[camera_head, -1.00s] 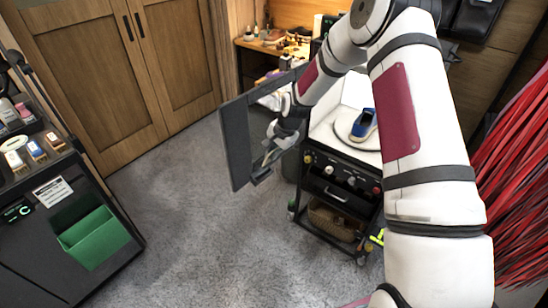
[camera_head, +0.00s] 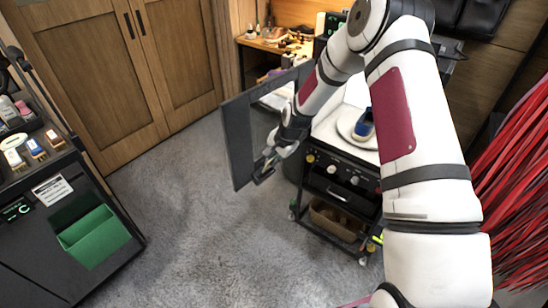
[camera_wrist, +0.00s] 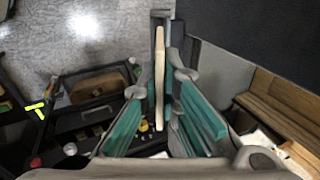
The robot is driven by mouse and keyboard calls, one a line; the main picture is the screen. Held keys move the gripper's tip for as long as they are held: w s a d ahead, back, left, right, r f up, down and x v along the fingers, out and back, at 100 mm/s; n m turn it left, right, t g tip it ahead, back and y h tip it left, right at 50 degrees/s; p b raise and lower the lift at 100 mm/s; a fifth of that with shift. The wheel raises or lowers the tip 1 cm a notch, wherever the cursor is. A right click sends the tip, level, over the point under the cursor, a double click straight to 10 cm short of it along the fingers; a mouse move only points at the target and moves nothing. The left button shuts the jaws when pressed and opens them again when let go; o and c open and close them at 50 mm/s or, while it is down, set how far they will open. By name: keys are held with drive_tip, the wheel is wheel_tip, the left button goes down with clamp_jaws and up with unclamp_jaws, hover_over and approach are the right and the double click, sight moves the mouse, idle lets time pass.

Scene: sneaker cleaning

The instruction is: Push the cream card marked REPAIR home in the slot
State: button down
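A thin cream card (camera_wrist: 159,70) shows nearly edge-on in the wrist view. Its REPAIR marking is not visible. It stands in line with a narrow grey slot holder (camera_wrist: 160,15), whose walls show on both sides of it; how deep it sits I cannot tell. My gripper (camera_wrist: 158,72) has its two teal-padded fingers on either side of the card, apart, with narrow gaps between them and the card. In the head view my gripper (camera_head: 270,160) is at the lower right of an upright dark grey panel (camera_head: 238,145); the card is too small to make out there.
A dark trolley (camera_head: 338,190) with a white top bearing a blue sneaker (camera_head: 364,125) stands close behind my gripper. A black cabinet with a green bin (camera_head: 95,237) is at left. Red strands (camera_head: 515,175) hang at right. The grey floor in the middle is clear.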

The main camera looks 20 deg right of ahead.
sight(268, 176)
drive_tip(key=shift+b+x, duration=0.65)
drive_tip(key=shift+x, duration=1.1)
drive_tip(key=shift+b+x, duration=1.05)
drive_tip(key=shift+x, duration=1.05)
drive_tip(key=c, duration=1.7)
unclamp_jaws()
drive_tip(key=shift+r, duration=0.1)
drive_tip(key=v, duration=1.2)
